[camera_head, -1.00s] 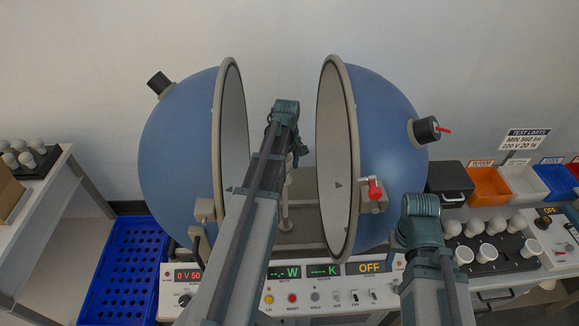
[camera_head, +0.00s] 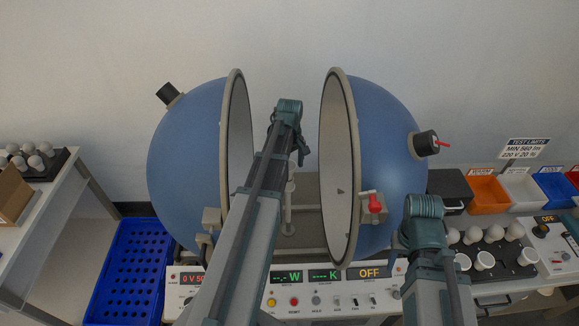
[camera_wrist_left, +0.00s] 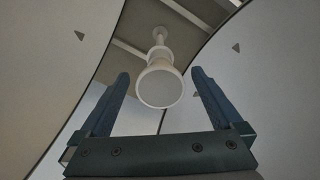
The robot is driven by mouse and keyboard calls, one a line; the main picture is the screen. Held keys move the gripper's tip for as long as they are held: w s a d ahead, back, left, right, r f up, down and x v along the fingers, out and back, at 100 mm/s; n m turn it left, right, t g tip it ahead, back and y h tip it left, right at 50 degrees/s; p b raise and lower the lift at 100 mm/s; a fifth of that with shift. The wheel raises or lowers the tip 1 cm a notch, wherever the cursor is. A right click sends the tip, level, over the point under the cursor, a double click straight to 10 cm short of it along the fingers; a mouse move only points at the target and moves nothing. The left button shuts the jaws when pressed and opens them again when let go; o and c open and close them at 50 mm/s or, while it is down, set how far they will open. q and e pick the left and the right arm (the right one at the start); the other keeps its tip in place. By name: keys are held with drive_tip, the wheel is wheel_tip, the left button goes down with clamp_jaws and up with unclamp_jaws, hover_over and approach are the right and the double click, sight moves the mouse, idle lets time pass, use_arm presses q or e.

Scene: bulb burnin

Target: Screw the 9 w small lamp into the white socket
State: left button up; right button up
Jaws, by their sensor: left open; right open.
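A white lamp with a flat round face (camera_wrist_left: 159,86) sits on top of a thin white post (camera_wrist_left: 160,35) in the left wrist view. The post (camera_head: 290,192) also shows between the two sphere halves in the head view. My left gripper (camera_wrist_left: 160,90) is open, with one finger on each side of the lamp face in the picture and a gap on both sides. In the head view this gripper (camera_head: 303,150) hangs between the halves. My right gripper (camera_head: 400,243) is mostly hidden under its wrist at the front right. Wattage marks and the socket's colour cannot be read.
Open blue hemispheres (camera_head: 190,160) (camera_head: 385,150) flank the post closely. A control panel (camera_head: 330,290) runs in front. A blue perforated crate (camera_head: 125,270) stands left. More lamps sit in a dark tray (camera_head: 505,268) at right and on the left table (camera_head: 28,210). Coloured bins (camera_head: 487,194) stand behind.

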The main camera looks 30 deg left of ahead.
wheel_tip(320, 180, up, 10)
drive_tip(key=p, duration=0.8)
drive_tip(key=shift+p, duration=0.4)
drive_tip(key=shift+s+f, duration=0.1)
